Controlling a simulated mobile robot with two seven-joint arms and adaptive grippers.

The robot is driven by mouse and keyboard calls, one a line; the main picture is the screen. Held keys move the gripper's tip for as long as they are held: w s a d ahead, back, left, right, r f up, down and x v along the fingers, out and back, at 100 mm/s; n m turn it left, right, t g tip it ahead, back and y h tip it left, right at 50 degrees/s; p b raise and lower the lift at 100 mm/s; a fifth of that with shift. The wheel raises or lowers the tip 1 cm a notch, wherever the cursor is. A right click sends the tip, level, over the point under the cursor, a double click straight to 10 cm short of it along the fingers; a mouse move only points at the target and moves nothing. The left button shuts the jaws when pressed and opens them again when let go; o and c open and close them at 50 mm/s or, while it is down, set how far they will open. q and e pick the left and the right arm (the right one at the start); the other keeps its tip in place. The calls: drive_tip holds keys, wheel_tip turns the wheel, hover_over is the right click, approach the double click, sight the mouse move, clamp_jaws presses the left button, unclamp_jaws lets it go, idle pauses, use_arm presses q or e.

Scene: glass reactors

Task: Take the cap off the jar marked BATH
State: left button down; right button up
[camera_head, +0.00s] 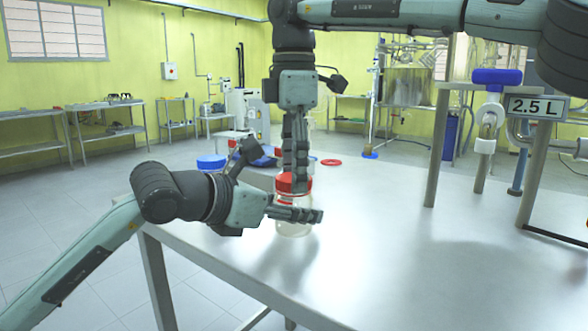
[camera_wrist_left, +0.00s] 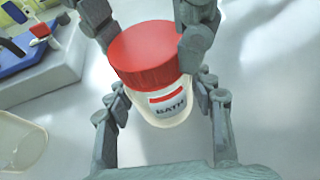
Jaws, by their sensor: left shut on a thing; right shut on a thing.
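The jar marked BATH (camera_wrist_left: 168,106) is clear with a red and white label; it also shows in the head view (camera_head: 293,229). Its red cap (camera_wrist_left: 146,52) sits on its mouth and also shows in the head view (camera_head: 288,184). My left gripper (camera_head: 300,215) comes in from the left and is shut on the jar's body; its fingers show on both sides in the wrist view (camera_wrist_left: 165,100). My right gripper (camera_head: 295,172) points straight down and is shut on the cap, one finger at each side. I cannot tell whether the jar touches the table.
Behind the jar are a blue-lidded container (camera_head: 212,161) and a red ring (camera_head: 331,162). An empty clear vessel (camera_wrist_left: 20,142) stands left in the wrist view. A frame with a 2.5 L sign (camera_head: 537,108) stands at right.

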drive_tip(key=n, duration=0.5)
drive_tip(key=shift+n, duration=0.3)
drive_tip(key=n, duration=1)
drive_tip(key=shift+n, duration=0.3)
drive_tip(key=n, duration=0.7)
drive_tip(key=shift+n, duration=0.3)
drive_tip(key=n, duration=0.7)
drive_tip(key=shift+n, duration=0.3)
drive_tip(key=n, duration=0.4)
drive_tip(key=shift+r+n, duration=0.1)
drive_tip(key=shift+n, duration=0.3)
drive_tip(key=n, duration=1.2)
drive_tip(key=shift+r, duration=0.15)
